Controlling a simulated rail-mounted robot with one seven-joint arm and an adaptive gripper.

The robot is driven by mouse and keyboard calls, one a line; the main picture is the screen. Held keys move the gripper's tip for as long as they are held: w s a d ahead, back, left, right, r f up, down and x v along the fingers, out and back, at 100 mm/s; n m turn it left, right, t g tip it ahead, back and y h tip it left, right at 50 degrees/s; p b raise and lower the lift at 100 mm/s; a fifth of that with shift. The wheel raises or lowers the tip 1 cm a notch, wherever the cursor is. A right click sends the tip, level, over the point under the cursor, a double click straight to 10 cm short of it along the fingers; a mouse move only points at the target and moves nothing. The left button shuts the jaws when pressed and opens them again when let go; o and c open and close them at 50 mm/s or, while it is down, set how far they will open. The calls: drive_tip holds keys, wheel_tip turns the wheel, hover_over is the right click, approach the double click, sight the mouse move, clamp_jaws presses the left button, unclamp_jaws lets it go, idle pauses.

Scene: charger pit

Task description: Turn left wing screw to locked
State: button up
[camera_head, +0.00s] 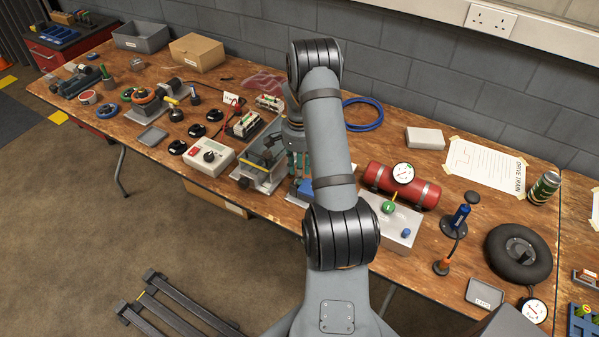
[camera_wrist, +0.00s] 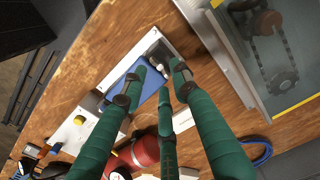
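A small shiny metal part (camera_wrist: 157,49) sits at the plate's far end, near the tips. It may be a wing screw, but its shape and turn are too small to tell. No left wing screw can be made out for certain. In the head view, my arm hides most of the gripper and plate; part of the blue block (camera_head: 306,188) shows.
A clear-covered box (camera_head: 262,165) with a chain and gears stands close left of the gripper. A red cylinder with a gauge (camera_head: 376,178) and a pale panel with a green knob (camera_head: 400,228) lie to the right. A blue cable ring (camera_head: 377,122) lies behind.

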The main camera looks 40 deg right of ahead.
drive_tip(key=shift+f, duration=0.85)
drive_tip(key=shift+c, duration=1.4)
drive_tip(key=c, duration=0.4)
clamp_jaws()
